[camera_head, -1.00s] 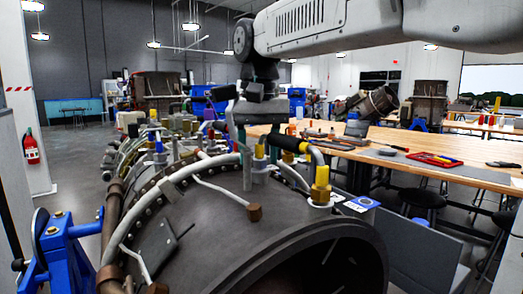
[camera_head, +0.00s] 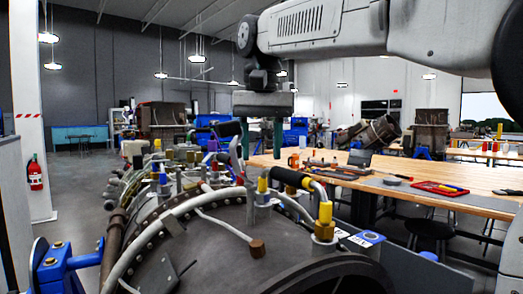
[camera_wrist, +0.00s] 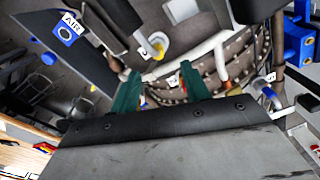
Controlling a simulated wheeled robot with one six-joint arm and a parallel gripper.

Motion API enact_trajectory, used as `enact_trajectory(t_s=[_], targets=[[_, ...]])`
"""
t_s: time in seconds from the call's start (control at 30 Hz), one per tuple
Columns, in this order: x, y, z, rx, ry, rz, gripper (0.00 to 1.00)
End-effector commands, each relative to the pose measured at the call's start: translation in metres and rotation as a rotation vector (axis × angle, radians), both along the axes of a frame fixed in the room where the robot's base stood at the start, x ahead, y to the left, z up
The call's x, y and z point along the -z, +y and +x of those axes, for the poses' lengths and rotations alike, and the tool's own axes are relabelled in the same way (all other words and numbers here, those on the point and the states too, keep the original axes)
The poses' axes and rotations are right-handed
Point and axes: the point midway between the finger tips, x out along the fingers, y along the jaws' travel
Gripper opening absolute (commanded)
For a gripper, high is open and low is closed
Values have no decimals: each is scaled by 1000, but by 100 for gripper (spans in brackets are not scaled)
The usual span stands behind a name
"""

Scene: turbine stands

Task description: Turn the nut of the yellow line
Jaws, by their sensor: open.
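A line with a black sleeve (camera_head: 292,179) arches over the grey engine casing at right of centre. A yellow fitting (camera_head: 325,213) stands upright at its right end, on a brass-coloured nut (camera_head: 323,231). Another yellow fitting (camera_head: 262,184) stands near its left end. My gripper (camera_head: 262,150) hangs above and behind the line, pointing down, open and empty. In the wrist view its two green fingers (camera_wrist: 160,76) are spread apart, with a yellow fitting (camera_wrist: 158,46) beyond them, apart from both. Which fitting this is I cannot tell.
The casing (camera_head: 190,250) carries many lines and other coloured fittings, crowded on the left. A blue AIR plate (camera_head: 371,237) lies right of the yellow fitting and also shows in the wrist view (camera_wrist: 68,33). A wooden workbench (camera_head: 455,200) with tools stands behind at right.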

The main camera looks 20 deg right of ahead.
Motion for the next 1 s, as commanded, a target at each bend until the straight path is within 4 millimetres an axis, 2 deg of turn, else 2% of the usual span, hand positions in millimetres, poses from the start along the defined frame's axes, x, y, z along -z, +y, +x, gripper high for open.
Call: enact_trajectory(t_s=[0.17,0.5,0.6,0.83,1.0], targets=[[0,3,-2,-126,0,0,46],[1,5,-4,-809,2,-1,46],[1,5,-4,-945,2,-1,46],[7,5,-5,-1055,3,0,46],[32,5,-5,-1053,4,0,46]])
